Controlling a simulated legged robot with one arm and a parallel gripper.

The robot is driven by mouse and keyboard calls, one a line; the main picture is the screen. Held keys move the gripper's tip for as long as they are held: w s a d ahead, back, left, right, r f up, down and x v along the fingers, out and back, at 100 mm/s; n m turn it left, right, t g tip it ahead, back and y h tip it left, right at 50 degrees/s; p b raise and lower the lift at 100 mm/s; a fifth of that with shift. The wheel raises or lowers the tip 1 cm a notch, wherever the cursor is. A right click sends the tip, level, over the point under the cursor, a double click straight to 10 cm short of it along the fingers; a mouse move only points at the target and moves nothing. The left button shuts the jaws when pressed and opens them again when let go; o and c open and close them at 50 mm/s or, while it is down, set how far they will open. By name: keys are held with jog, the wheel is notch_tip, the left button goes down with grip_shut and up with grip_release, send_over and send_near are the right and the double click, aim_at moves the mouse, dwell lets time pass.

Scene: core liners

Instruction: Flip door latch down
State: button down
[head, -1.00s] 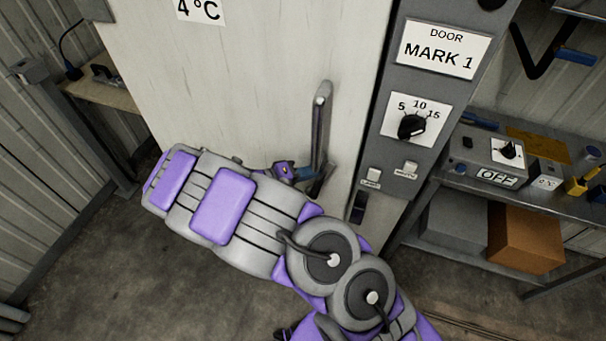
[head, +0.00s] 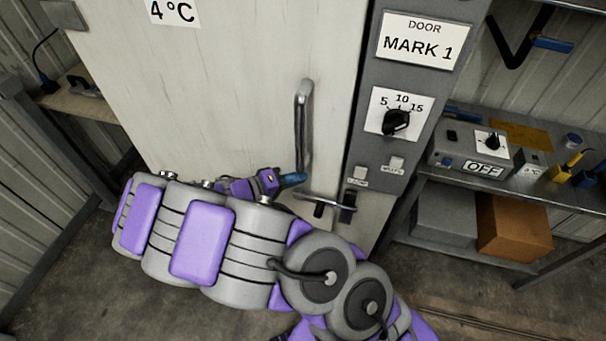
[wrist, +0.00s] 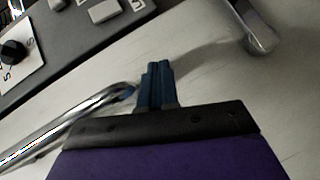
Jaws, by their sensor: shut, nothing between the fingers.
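The door latch (head: 326,197) is a metal bar at the lower right edge of the pale door. It lies roughly level, reaching right toward a dark catch (head: 348,206) on the grey frame. In the wrist view the latch (wrist: 256,32) shows at the upper right, apart from my fingers. My gripper (head: 292,179) has blue fingertips, shut and empty, just above and left of the latch and near the lower end of the door handle (head: 302,130). In the wrist view the shut fingers (wrist: 156,85) sit between the handle (wrist: 75,122) and the latch.
The grey control panel (head: 366,150) with a dial (head: 396,122) and two small switches stands right of the door. A shelf (head: 520,189) with devices and a brown box (head: 514,228) is farther right. My arm covers the lower door.

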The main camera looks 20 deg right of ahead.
jog(key=p+v, duration=0.2)
jog(key=v, duration=1.2)
jog(key=shift+a, duration=0.4)
jog(key=shift+s+r, duration=0.1)
jog(key=s+d+r+m+g+y, duration=0.1)
jog(key=s+d+r+g+y, duration=0.2)
jog(key=s+d+r, duration=0.35)
jog(key=s+d+r+m+g+y, duration=0.2)
jog(key=s+d+r+g, duration=0.15)
jog(key=d, duration=0.55)
jog(key=s+a+r+n+t+y, duration=0.1)
jog(key=s+n+y, duration=0.1)
jog(key=s+y, duration=0.3)
jog(key=s+a+r+n+t+y, duration=0.1)
jog(key=s+y, duration=0.3)
jog(key=s, duration=0.8)
jog(key=shift+s+a+n+y, duration=0.2)
jog(key=shift+a+n+y, duration=0.2)
jog(key=shift+a, duration=0.15)
